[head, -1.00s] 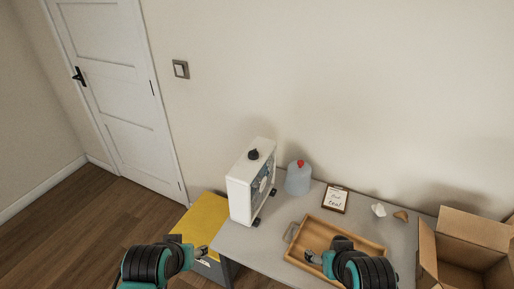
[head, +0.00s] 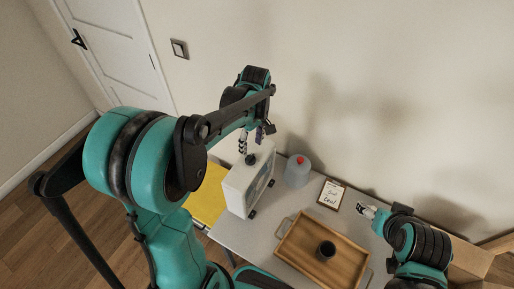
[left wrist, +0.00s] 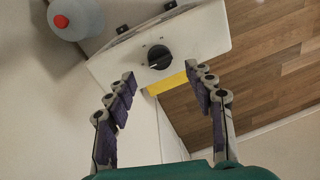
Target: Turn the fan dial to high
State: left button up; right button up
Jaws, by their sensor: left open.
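The white fan (head: 246,186) stands upright at the left end of the table, with its black dial (head: 251,160) on its top face. My left gripper (head: 256,140) is above the fan, its fingers pointing down toward the dial. In the left wrist view the dial (left wrist: 159,57) lies ahead of and between the open fingertips (left wrist: 161,80), with a visible gap to it. Small marks surround the dial, too small to read. My right gripper (head: 367,210) is over the right part of the table, away from the fan; its fingers are too small to judge.
A jug with a red cap (head: 297,172) stands just right of the fan. A wooden tray (head: 290,252) holding a dark cup (head: 326,250) lies in front. A clipboard (head: 332,194) lies behind the tray. A cardboard box (head: 468,262) is at the right, partly behind my arm.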

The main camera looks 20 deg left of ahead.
aim_at(250, 157)
pick_arm(q)
notch_tip(250, 157, down, 6)
jog(key=shift+a+r+b, duration=0.1)
jog(key=shift+r+b, duration=0.1)
jog(key=shift+b, duration=0.15)
jog(key=shift+s+f, duration=0.2)
jog(key=shift+f, duration=0.1)
jog(key=c, duration=1.1)
